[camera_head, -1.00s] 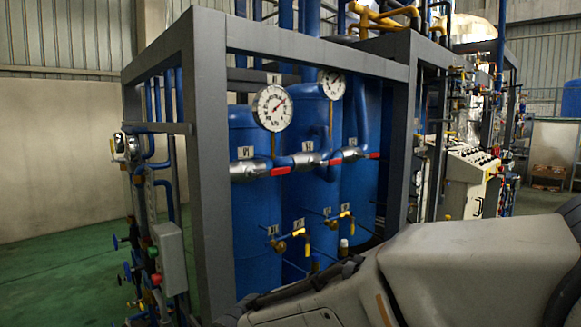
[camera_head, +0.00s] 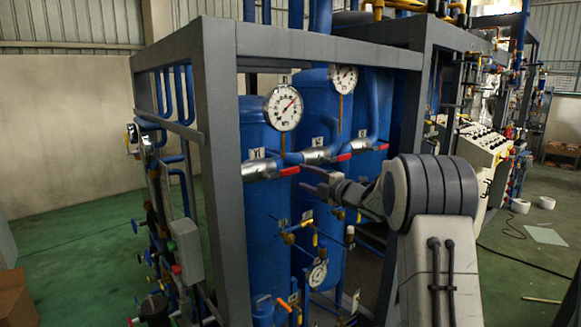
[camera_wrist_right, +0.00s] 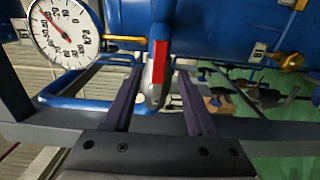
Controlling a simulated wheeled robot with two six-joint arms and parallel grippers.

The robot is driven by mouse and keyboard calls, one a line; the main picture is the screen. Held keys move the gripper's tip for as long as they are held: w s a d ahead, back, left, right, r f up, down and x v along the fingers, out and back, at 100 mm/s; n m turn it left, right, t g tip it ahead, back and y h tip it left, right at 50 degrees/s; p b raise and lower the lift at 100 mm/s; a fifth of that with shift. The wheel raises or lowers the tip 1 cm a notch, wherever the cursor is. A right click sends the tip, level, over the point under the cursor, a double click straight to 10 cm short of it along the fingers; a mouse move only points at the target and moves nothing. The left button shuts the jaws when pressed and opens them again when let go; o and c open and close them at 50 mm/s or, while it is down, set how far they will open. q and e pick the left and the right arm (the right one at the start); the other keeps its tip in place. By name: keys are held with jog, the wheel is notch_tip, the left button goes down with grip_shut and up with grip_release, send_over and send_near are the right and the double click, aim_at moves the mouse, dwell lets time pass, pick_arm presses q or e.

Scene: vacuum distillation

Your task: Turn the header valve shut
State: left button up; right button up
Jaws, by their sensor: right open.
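A silver horizontal header pipe (camera_head: 318,155) crosses the front of the blue tanks, with red valve handles on it: a left one (camera_head: 289,171), a middle one (camera_head: 344,157) and a right one (camera_head: 383,147). My right gripper (camera_head: 308,180) is open in front of the tanks, just below the pipe, near the left and middle handles. In the right wrist view one red handle (camera_wrist_right: 160,62) shows between the open fingers of the gripper (camera_wrist_right: 160,78). I cannot tell whether they touch it. My left gripper is out of view.
Grey frame posts (camera_head: 222,170) and a top beam (camera_head: 320,47) border the opening. Round gauges (camera_head: 283,107) hang above the pipe. Small yellow valves (camera_head: 290,238) and a lower gauge (camera_head: 318,273) sit below. Green floor (camera_head: 90,240) is open at left.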

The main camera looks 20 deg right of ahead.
aim_at(292, 172)
jog(key=p+x, duration=0.2)
jog(key=x, duration=0.4)
jog(key=shift+r+p, duration=0.15)
jog(key=shift+p, duration=0.25)
jog(key=shift+w+a, duration=0.2)
jog(key=shift+w, duration=0.4)
grip_shut()
dwell(0.4)
